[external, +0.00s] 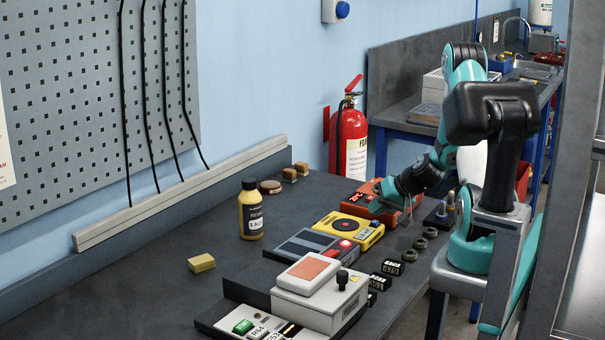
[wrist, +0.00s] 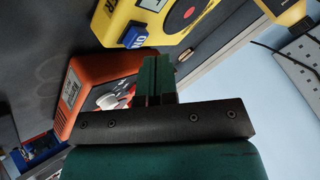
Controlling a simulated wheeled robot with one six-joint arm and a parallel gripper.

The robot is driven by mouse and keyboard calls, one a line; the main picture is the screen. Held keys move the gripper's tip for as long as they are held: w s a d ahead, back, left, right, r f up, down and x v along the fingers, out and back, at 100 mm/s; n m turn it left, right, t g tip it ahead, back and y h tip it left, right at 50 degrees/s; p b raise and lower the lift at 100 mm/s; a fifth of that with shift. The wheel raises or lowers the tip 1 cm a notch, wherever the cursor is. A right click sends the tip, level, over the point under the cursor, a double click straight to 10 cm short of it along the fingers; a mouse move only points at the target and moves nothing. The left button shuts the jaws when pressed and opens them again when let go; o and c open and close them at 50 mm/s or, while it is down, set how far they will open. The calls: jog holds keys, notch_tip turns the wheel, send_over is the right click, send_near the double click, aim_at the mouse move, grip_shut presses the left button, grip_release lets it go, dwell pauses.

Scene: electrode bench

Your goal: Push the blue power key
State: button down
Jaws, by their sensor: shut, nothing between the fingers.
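The blue power key (wrist: 133,37) sits on the edge of the yellow device (wrist: 178,12) in the wrist view, with white lettering on its face. In the external view the key shows as a small blue patch (external: 375,223) on the right part of the yellow device (external: 345,232). My gripper (external: 377,208) is above the bench, close to the orange device and just behind the yellow one. In the wrist view its fingers (wrist: 155,62) are together and empty, with their tips just below and right of the key in the picture. I see no clear contact with the key.
An orange device (wrist: 85,92) lies beside the fingers; it also shows in the external view (external: 362,197). A grey device (external: 310,247) and a white box with a black knob (external: 320,300) stand nearer. Black rings (external: 420,243) lie along the bench's right edge. A yellow bottle (external: 250,212) stands left.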

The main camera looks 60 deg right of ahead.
dwell(0.5)
jog(key=shift+f+b, duration=0.45)
jog(key=shift+b, duration=0.05)
jog(key=shift+f, duration=0.25)
jog(key=shift+r, duration=0.15)
dwell(0.4)
jog(key=shift+r, duration=0.6)
jog(key=shift+p, duration=0.3)
notch_tip(320, 180, up, 6)
jog(key=p, duration=0.4)
